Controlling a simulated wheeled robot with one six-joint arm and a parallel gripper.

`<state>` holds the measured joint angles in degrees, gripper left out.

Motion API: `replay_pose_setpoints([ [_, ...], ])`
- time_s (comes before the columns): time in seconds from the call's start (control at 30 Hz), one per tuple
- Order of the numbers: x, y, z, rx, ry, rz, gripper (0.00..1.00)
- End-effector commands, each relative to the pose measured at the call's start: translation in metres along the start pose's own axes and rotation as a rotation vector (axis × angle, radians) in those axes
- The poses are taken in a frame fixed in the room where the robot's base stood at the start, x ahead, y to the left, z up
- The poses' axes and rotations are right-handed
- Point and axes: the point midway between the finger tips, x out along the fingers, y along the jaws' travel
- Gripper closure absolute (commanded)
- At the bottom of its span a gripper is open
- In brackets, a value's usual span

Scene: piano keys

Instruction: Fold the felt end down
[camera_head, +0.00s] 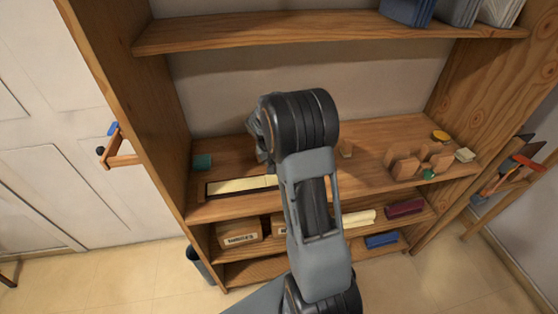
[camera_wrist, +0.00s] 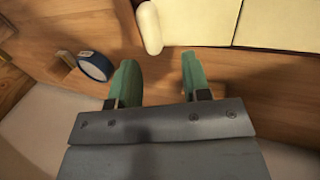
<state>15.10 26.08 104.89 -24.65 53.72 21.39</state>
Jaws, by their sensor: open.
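A pale cream strip, which looks like the felt (camera_head: 240,184), lies in a dark-edged holder on the middle shelf, left of my arm. In the wrist view the cream surface (camera_wrist: 196,22) fills the top right, with a rounded cream end (camera_wrist: 149,28) at its left. My gripper (camera_wrist: 158,80) has two green-tipped fingers, apart with nothing between them. They are over the wooden shelf, just below the rounded end in the picture. I cannot tell the height gap. In the head view my arm hides the gripper and the strip's right part.
A dark blue ring (camera_wrist: 97,66) and a small wooden block (camera_wrist: 66,58) lie left of the fingers. An upper shelf (camera_head: 330,30) overhangs.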

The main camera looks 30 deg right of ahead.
Motion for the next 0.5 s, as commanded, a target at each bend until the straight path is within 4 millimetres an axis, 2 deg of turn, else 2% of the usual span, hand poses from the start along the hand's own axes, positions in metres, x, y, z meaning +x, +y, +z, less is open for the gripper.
replay_pose_setpoints([
  [0.17, -0.011, -0.001, -0.001, -0.001, 0.002, 0.000, 0.56],
  [0.5, -0.078, -0.001, -0.001, -0.002, 0.006, 0.000, 0.56],
])
